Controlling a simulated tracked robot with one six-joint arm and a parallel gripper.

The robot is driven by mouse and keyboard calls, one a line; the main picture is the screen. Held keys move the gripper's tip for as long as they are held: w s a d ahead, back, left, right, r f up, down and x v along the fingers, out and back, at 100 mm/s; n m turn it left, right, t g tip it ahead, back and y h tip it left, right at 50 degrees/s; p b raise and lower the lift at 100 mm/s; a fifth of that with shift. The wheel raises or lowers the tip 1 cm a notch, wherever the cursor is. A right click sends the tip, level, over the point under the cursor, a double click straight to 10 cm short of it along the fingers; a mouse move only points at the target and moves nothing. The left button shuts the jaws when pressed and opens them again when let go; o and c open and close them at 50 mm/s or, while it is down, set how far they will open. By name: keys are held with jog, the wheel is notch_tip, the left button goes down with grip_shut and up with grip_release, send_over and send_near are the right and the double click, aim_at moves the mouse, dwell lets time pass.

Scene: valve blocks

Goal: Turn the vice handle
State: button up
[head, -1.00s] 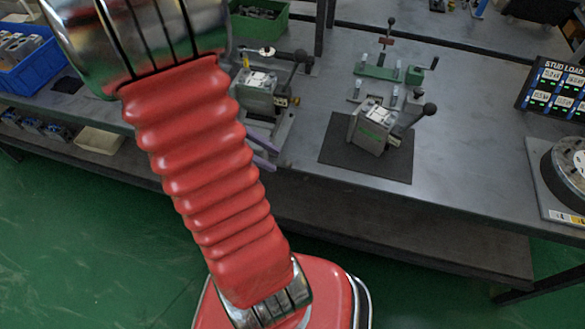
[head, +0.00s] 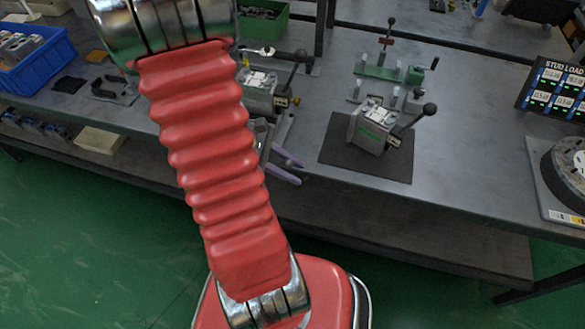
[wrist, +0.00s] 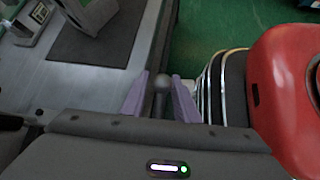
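My gripper (head: 290,168) has two lilac fingers and is at the table's front edge, beside the left fixture. In the wrist view the fingers (wrist: 160,88) stand apart, with a grey ball-ended rod (wrist: 161,83) between them. The rod looks like the end of the vice handle; narrow gaps show beside it, and I cannot tell whether either finger touches it. The vice (head: 262,128) under the left valve block is mostly hidden behind my red arm. The left valve block (head: 260,82) has a black ball-ended lever (head: 300,57).
A second valve block (head: 374,126) with a ball lever stands on a dark mat (head: 340,158) to the right. A green fixture (head: 390,73) is behind it. A blue bin (head: 38,58) is at the left, and a round disc fixture (head: 570,165) at the right.

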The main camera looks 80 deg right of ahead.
grip_shut()
jog(key=shift+s+a, duration=0.1)
dwell(1.2)
